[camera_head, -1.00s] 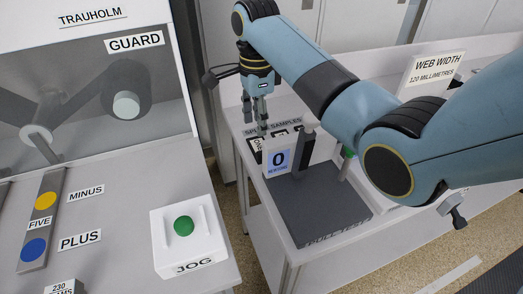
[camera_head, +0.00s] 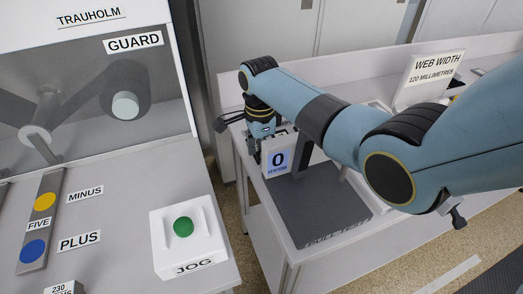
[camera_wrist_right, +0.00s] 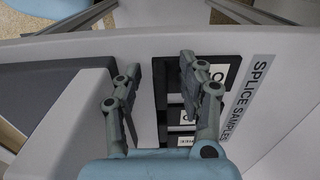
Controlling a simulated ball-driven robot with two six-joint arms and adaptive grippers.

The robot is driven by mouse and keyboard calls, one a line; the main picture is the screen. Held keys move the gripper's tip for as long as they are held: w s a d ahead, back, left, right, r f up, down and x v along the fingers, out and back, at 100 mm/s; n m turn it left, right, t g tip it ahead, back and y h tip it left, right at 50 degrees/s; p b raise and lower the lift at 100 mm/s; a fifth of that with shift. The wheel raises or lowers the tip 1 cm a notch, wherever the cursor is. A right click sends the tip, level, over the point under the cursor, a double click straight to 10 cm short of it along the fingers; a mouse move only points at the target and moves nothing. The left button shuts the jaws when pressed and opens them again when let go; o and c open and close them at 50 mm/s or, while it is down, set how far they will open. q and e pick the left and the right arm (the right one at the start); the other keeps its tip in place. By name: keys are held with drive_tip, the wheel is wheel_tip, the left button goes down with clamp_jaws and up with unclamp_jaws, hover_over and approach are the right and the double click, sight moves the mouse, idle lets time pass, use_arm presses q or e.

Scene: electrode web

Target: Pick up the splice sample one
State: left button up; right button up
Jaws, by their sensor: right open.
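The splice samples rack (camera_wrist_right: 232,75) is black, with white label plates, beside the SPLICE SAMPLES strip (camera_wrist_right: 250,95) in the right wrist view. The top plate (camera_wrist_right: 218,72) shows only part of its word, so I cannot read it as one for certain. My right gripper (camera_wrist_right: 158,68) is open above the rack's left part, its fingers apart with nothing held. My left gripper is not in view.
The white display reading 0 NEWTONS (camera_head: 279,158) stands close in front of my right gripper, on the tester with a dark grey plate (camera_head: 322,208). The WEB WIDTH sign (camera_head: 434,72) is farther right. The JOG box (camera_head: 188,238) is on the left bench, across a gap.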

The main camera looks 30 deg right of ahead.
clamp_jaws()
drive_tip(key=shift+r, duration=0.15)
